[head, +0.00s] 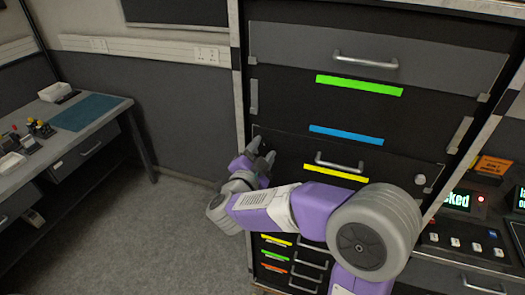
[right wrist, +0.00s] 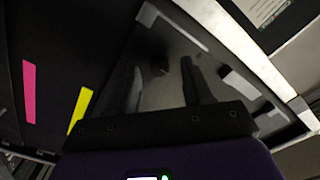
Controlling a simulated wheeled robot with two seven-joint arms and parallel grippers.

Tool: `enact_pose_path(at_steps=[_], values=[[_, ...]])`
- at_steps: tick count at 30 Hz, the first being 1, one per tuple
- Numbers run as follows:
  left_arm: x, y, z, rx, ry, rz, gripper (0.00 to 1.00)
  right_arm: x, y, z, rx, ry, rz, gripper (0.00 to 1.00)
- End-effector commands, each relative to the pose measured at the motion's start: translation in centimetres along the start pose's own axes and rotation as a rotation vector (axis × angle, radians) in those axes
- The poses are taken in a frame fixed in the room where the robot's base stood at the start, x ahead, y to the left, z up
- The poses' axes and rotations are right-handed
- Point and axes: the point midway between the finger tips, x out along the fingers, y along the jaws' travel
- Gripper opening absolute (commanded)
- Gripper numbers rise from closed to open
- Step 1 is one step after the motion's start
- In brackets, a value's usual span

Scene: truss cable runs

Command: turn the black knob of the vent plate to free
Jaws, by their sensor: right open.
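My right gripper (head: 262,151) is at the left edge of the dark drawer rack in the head view, beside the panel under the blue label. In the right wrist view its two fingers (right wrist: 161,66) stand well apart, open and empty. Beyond them is a dark, glossy panel (right wrist: 165,38) with pale corner tabs, which may be the vent plate. A small dark spot (right wrist: 162,71) shows on it between the fingertips; I cannot tell whether it is the black knob or its setting. In the head view the gripper and arm cover part of this area. My left gripper is not in view.
The drawer rack has bar handles (head: 365,61) and coloured labels, including a green one (head: 359,86). A pale round knob (head: 420,180) sits on its right side. A lit control panel (head: 462,243) stands at the right. A workbench (head: 110,129) is at the left, with clear floor (head: 140,235) between.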

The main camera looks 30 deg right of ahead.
Motion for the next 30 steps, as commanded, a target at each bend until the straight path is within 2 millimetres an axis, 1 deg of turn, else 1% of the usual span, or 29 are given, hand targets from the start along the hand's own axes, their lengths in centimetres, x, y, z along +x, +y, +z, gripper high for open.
enact_pose_path(at_steps=[3,10,11,12,20,21,26,30], values=[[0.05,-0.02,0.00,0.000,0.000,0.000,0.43,0.58,0.05,0.02,-0.001,-0.001,0.001,0.50],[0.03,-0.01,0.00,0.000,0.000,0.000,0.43,0.63,0.01,0.01,-0.001,-0.001,0.000,0.50],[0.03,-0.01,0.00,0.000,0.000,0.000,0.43,0.63,0.01,0.01,-0.001,-0.001,0.000,0.47],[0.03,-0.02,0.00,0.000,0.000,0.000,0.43,0.62,0.01,0.01,-0.001,-0.001,0.000,0.41],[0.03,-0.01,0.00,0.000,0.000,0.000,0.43,0.60,0.01,0.02,-0.001,-0.001,0.000,0.01],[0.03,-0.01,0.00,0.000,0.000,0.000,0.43,0.60,0.01,0.02,-0.001,-0.001,0.000,0.00],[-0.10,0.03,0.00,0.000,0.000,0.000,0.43,0.59,-0.01,0.00,-0.008,-0.002,0.000,0.00],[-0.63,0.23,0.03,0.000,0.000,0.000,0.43,0.58,-0.10,-0.07,-0.038,-0.002,0.000,0.00]])
